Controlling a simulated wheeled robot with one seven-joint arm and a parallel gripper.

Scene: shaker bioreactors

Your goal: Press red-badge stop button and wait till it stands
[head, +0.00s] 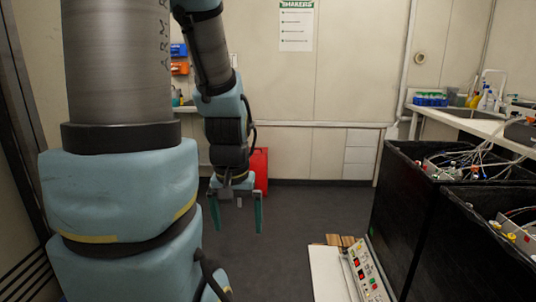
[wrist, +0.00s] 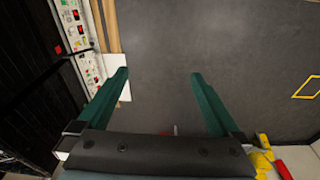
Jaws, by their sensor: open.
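A pale control panel (head: 368,272) with red, green and other small buttons stands low at the front of the black shaker boxes in the head view. It also shows at the upper left of the wrist view (wrist: 79,42). Red squares are visible on it, but I cannot tell which one is the red-badge stop button. My gripper (head: 238,229) hangs pointing down, left of the panel and apart from it. In the wrist view its two green fingers (wrist: 159,73) are spread, empty, over dark floor.
Two black-walled shaker boxes (head: 405,215) with tubes and wires stand at the right. A white board (head: 325,272) and wooden slats (head: 340,240) lie beside the panel. A red object (head: 260,170) stands by the back wall. The middle floor is clear.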

